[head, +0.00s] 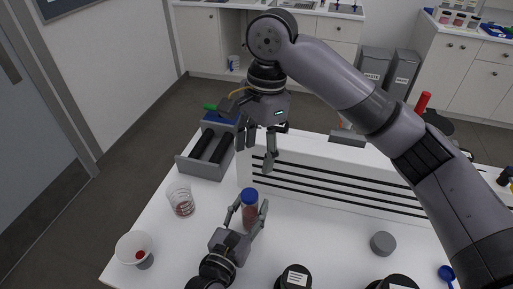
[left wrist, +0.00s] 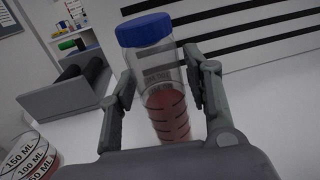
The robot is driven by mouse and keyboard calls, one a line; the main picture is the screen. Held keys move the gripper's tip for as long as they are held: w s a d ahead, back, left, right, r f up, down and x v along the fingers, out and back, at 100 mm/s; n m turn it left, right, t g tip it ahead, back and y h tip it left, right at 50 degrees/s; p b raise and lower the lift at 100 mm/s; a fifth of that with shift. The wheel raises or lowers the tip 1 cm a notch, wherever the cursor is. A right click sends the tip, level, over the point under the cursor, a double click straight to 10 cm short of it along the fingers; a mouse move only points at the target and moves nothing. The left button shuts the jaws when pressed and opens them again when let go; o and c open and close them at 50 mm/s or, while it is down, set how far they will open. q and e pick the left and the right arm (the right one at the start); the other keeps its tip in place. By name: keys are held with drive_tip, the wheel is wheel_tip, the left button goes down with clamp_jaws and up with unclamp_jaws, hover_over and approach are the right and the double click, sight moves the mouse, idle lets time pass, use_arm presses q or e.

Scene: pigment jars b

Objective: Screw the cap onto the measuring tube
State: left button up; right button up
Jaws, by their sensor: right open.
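The measuring tube (head: 250,215) is clear with dark ring marks and red contents. It stands roughly upright near the table's middle, and shows close up in the left wrist view (left wrist: 168,108). The blue cap (head: 249,196) sits on its top; it also shows in the left wrist view (left wrist: 144,29). I cannot tell how tightly it is screwed. My left gripper (head: 249,210) has one finger on each side of the tube, closed against its body below the cap (left wrist: 162,75). My right gripper (head: 256,164) is open and empty, pointing down above the cap.
A grey tray (head: 203,168) with black rolls lies behind. A slotted white rack (head: 335,175) runs behind the tube. Dark-lidded jars (head: 294,277), a grey disc (head: 383,243) and a blue spoon (head: 446,272) lie right.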

use_arm(q)
drive_tip(key=shift+o, duration=0.9)
drive_tip(key=shift+r, duration=0.1)
drive_tip(key=v, duration=1.2)
